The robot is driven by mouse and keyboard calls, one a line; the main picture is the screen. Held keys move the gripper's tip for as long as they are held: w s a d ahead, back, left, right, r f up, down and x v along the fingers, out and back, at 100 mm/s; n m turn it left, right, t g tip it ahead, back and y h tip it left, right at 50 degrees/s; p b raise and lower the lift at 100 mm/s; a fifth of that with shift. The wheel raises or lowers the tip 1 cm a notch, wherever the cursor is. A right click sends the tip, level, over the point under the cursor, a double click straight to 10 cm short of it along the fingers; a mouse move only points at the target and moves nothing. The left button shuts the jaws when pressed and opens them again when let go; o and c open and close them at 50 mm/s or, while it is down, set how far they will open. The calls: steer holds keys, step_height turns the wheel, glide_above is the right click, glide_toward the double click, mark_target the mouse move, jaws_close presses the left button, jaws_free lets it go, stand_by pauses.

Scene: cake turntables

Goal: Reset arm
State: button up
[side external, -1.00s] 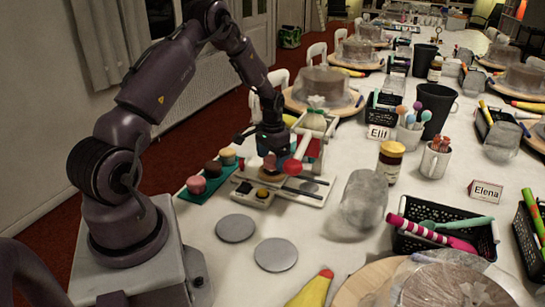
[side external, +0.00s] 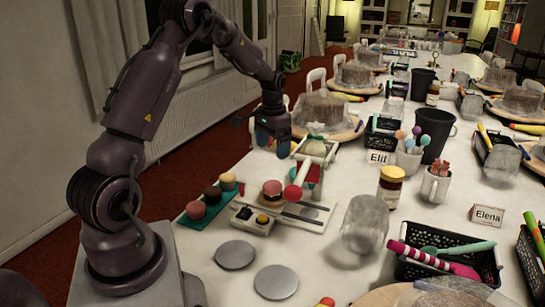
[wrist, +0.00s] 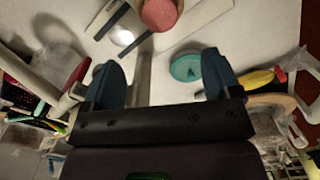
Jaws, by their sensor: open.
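My gripper (side external: 273,138) is raised above the table, in the air over the far side of the white press-like device (side external: 262,222). Its two blue fingers stand apart with nothing between them, as the wrist view also shows (wrist: 163,78). A small round pink-and-brown piece (side external: 272,193) sits on the device, below and apart from my gripper. A red-ended lever (side external: 293,193) stands beside it. In the wrist view a pink round top (wrist: 160,13) lies at the upper edge, beyond the fingertips.
A green tray (side external: 193,222) with small round pieces lies left of the device. Two grey discs (side external: 235,254) lie in front.

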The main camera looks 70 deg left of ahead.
steer(key=shift+r, duration=0.15)
steer(key=s+d+r+m+t+y, duration=0.1)
steer(key=s+d+r+m, duration=0.1)
steer(key=d+r, duration=0.45)
steer(key=s+d+r+m+t+y, duration=0.1)
steer(key=s+d+r+m+t, duration=0.15)
steer(key=d, duration=0.65)
steer(key=s+d+r+t+h, duration=0.1)
steer(key=s+d+r, duration=0.2)
steer(key=s+d, duration=0.2)
steer(key=s+d+r+n+t, duration=0.1)
steer(key=s+d+r, duration=0.3)
steer(key=s+d, duration=0.2)
steer(key=shift+s+d+r+h, duration=0.2)
steer(key=shift+d+h, duration=0.2)
steer(key=shift+d, duration=0.35)
